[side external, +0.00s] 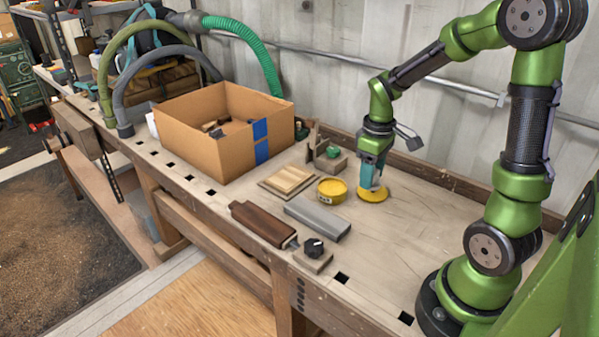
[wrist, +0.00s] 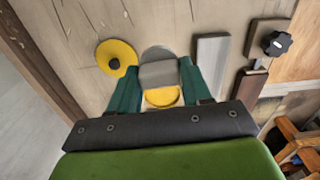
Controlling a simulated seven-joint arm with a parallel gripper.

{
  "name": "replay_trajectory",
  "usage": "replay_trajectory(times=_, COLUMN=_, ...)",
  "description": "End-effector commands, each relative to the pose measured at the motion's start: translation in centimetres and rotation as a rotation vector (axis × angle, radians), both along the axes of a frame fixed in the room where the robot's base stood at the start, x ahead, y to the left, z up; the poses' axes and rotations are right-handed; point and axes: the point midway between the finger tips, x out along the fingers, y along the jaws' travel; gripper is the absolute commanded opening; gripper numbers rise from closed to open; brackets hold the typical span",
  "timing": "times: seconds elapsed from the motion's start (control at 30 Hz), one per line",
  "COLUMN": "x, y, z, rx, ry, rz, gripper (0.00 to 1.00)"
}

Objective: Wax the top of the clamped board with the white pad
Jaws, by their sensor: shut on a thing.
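My gripper (wrist: 158,82) points down with its teal fingers shut on a rounded pad (wrist: 158,73), which looks pale grey in the wrist view. In the side view my gripper (side external: 372,178) is above or just behind a yellow lid (side external: 372,195); the pad is mostly hidden there. The lid, with a dark knob, shows left of the fingers in the wrist view (wrist: 118,50). A round yellow tin (side external: 332,190) stands beside it, partly hidden by the pad in the wrist view (wrist: 163,98). The dark brown board (side external: 260,223) lies near the bench's front edge, with a black-knobbed clamp (side external: 313,252) at one end.
A grey bar (side external: 318,219) lies between tin and board. Pale wooden pieces (side external: 287,181) and a small wooden block with a green part (side external: 331,161) lie behind. A cardboard box (side external: 205,141) stands further left. The bench right of the lid is mostly clear.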

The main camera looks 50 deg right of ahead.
Motion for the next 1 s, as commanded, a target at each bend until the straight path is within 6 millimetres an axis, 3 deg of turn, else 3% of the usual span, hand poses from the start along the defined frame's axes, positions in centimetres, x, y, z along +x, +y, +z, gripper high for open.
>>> replay_trajectory(times=0.27, x=0.6, y=0.2, z=-0.7, rx=0.006, ry=0.018, rz=0.015, gripper=0.24)
replay_trajectory(times=0.5, x=7.0, y=-0.3, z=-1.4, rx=0.004, ry=0.023, rz=0.033, gripper=0.24)
replay_trajectory(times=0.7, x=10.8, y=-0.7, z=-0.9, rx=0.001, ry=0.007, rz=0.017, gripper=0.24)
replay_trajectory(times=0.83, x=11.6, y=-0.9, z=-0.5, rx=-0.001, ry=-0.003, rz=0.004, gripper=0.24)
replay_trajectory(times=1.0, x=11.4, y=-0.9, z=-1.9, rx=0.002, ry=0.003, rz=0.000, gripper=0.24)
